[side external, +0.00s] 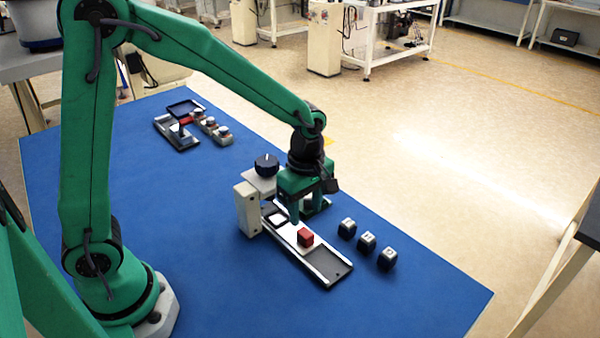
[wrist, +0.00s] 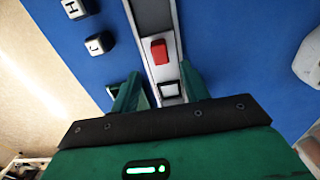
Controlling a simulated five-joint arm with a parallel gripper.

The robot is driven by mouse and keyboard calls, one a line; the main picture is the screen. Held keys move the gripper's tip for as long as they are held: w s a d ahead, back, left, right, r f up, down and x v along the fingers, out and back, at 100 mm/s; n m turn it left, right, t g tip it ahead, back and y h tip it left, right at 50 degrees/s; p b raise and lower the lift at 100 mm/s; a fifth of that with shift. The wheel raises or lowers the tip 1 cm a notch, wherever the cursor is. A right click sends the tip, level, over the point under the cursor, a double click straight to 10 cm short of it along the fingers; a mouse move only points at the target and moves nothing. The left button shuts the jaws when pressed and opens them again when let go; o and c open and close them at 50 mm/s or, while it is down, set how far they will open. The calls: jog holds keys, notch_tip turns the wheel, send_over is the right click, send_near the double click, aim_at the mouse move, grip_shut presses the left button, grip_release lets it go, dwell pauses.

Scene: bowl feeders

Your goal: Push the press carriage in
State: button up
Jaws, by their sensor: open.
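The press carriage is a pale sliding plate (side external: 289,233) with a red block (side external: 305,238) on top, set in a long rail (side external: 335,270). A white square piece (side external: 277,220) sits behind the block, on the side toward the cream press post (side external: 247,209). My gripper (side external: 308,213) is open and empty, pointing down over the rail's inner part. In the wrist view, its two green fingers (wrist: 159,75) straddle the rail near the white square (wrist: 169,89). The red block (wrist: 159,52) lies just beyond the fingertips, apparently untouched. Contact with the carriage cannot be told.
Several dark lettered cubes (side external: 367,242) stand in a row right of the rail. A dark round knob (side external: 266,164) is behind the post. Another fixture with a tray (side external: 184,108) and small buttons stands at the mat's far left. The blue mat (side external: 180,215) is otherwise mostly clear.

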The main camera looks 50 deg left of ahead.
aim_at(305, 232)
jog(key=shift+f, duration=0.15)
jog(key=shift+f, duration=3.75)
grip_shut()
